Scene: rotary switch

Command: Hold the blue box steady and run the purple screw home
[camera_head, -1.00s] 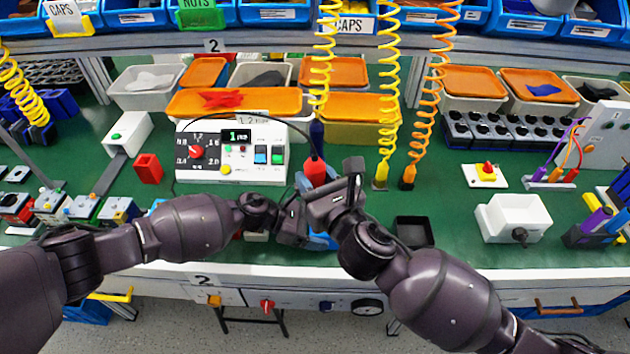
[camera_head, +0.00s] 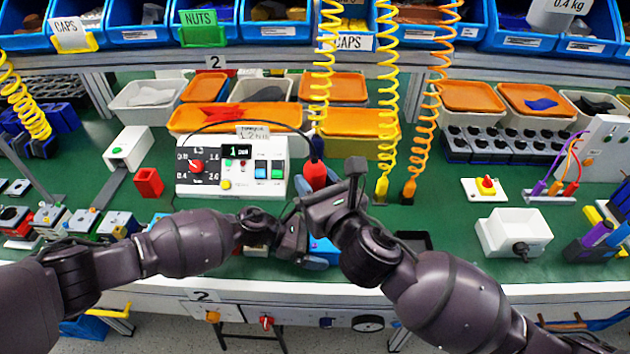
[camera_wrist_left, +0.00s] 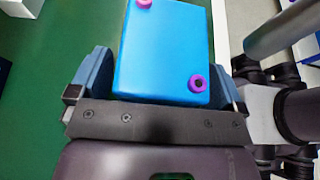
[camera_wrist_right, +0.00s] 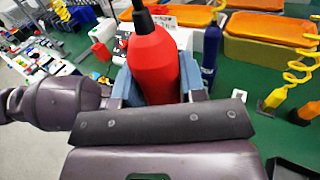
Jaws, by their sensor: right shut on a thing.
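The blue box (camera_wrist_left: 165,50) lies on the green bench between the two fingers of my left gripper (camera_wrist_left: 160,90), which stand wide apart on either side of it. Two purple screws show on the box: one near the top edge (camera_wrist_left: 143,4) and one near the right corner by my gripper (camera_wrist_left: 197,84). In the head view the box (camera_head: 325,250) is mostly hidden behind my grippers. My right gripper (camera_wrist_right: 160,90) is shut on a red power screwdriver (camera_wrist_right: 153,65), held above the bench. The screwdriver's tip is hidden.
A white control panel (camera_head: 230,180) and a red block (camera_head: 149,182) stand behind and left. Coiled yellow hoses (camera_head: 388,100) hang behind.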

